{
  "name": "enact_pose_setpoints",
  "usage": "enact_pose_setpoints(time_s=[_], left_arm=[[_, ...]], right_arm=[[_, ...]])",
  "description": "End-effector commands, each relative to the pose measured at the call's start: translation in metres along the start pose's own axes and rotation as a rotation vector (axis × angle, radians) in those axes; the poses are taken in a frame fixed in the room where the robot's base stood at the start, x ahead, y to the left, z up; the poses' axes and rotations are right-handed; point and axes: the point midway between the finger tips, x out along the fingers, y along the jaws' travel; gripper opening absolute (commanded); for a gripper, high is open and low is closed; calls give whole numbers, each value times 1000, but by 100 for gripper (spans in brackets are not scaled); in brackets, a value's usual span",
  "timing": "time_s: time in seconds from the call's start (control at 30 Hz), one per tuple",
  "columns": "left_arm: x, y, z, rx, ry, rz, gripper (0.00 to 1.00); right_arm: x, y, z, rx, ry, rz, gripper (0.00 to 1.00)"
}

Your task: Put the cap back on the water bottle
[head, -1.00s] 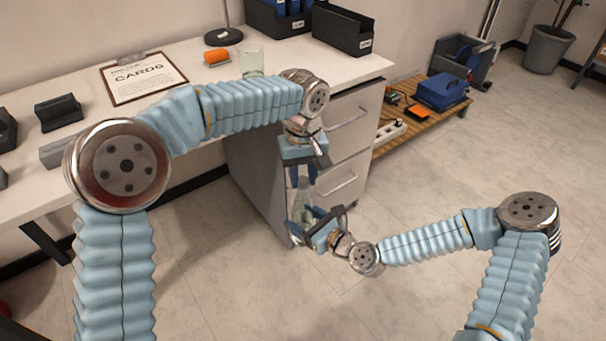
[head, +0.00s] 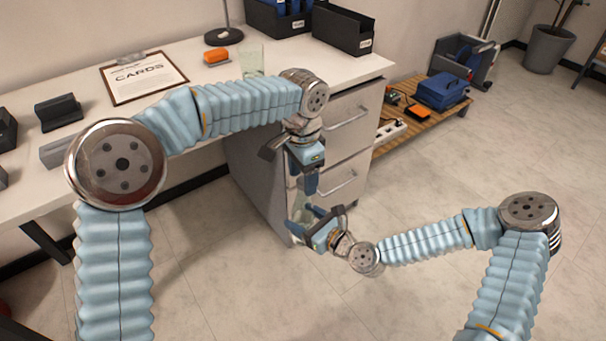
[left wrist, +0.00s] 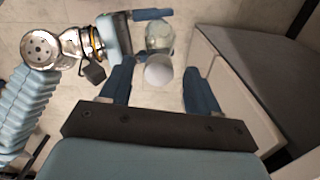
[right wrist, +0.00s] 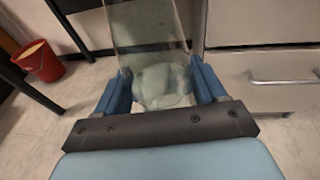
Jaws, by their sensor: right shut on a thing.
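The clear water bottle (head: 299,203) is held roughly upright by my right gripper (head: 312,222), in front of the drawer cabinet. In the right wrist view the bottle (right wrist: 148,40) stands between both blue fingers. My left gripper (head: 306,184) points down just above the bottle. In the left wrist view its fingers are apart, with a round white cap (left wrist: 158,70) between them and gaps at both sides. The cap overlaps the bottle (left wrist: 160,36) from above; I cannot tell whether it is seated on the neck. The left fingers hide the bottle's top in the head view.
The drawer cabinet (head: 262,185) under the white desk (head: 50,190) is close behind the grippers. A glass (head: 251,62), a clipboard (head: 143,78) and dark bins (head: 342,28) are on the desk. A low wooden shelf (head: 408,121) stands right. The floor in front is clear.

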Motion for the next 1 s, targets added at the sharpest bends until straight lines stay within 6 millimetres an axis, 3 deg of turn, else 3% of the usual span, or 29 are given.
enact_pose_setpoints(time_s=[0.37,0.8,1.0], left_arm=[[-7,1,-1,0,1,0,62],[-92,1,-1,0,3,-1,62],[-115,0,-1,0,2,0,62]], right_arm=[[0,0,1,-1,-2,0,0],[0,0,1,-1,-2,0,0],[0,0,1,-1,-2,0,0]])
